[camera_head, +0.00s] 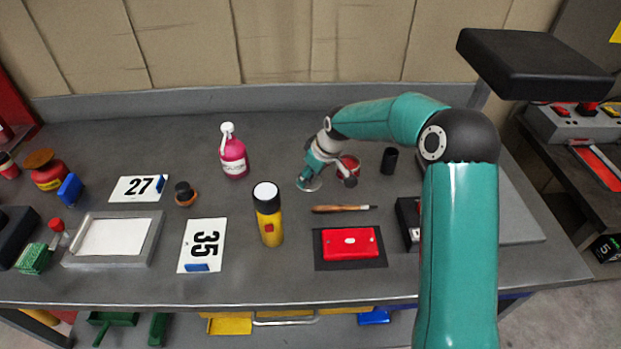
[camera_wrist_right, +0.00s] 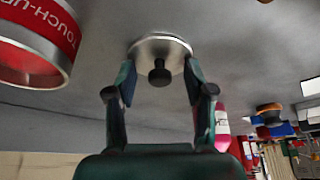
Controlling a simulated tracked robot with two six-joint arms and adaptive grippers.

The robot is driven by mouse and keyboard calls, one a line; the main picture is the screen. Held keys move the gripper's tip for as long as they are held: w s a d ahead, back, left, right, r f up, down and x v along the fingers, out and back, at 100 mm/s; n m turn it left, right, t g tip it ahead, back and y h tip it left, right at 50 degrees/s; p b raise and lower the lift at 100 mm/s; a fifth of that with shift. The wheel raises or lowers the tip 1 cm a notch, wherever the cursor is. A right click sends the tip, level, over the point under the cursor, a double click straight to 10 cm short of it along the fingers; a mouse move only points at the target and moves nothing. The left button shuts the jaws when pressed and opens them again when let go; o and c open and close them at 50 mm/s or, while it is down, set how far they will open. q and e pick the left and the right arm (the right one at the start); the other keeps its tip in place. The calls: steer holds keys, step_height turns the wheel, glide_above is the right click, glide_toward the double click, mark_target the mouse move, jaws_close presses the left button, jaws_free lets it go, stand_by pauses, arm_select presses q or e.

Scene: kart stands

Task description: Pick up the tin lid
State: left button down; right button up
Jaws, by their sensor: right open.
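The tin lid (camera_wrist_right: 147,46) is a round silvery disc with a dark knob (camera_wrist_right: 159,74), lying on the grey bench in the right wrist view. In the head view its pale rim (camera_head: 309,186) shows just below my right gripper (camera_head: 328,172). My right gripper, also in the wrist view (camera_wrist_right: 160,84), is open, with one finger on each side of the knob. Nothing is held, and I cannot tell whether the fingers touch the lid. The red touch-up tin (camera_head: 350,163) stands close beside, partly behind the gripper; it also shows large in the wrist view (camera_wrist_right: 38,38). My left gripper is not in view.
A black cylinder (camera_head: 389,161) stands right of the tin. A wooden-handled tool (camera_head: 342,208) and a red case (camera_head: 350,243) lie in front. A pink bottle (camera_head: 233,156) and a yellow bottle (camera_head: 269,222) stand left. The bench behind the gripper is clear.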

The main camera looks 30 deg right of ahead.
steer(key=shift+c, duration=0.2)
jaws_close()
steer(key=shift+r, duration=0.1)
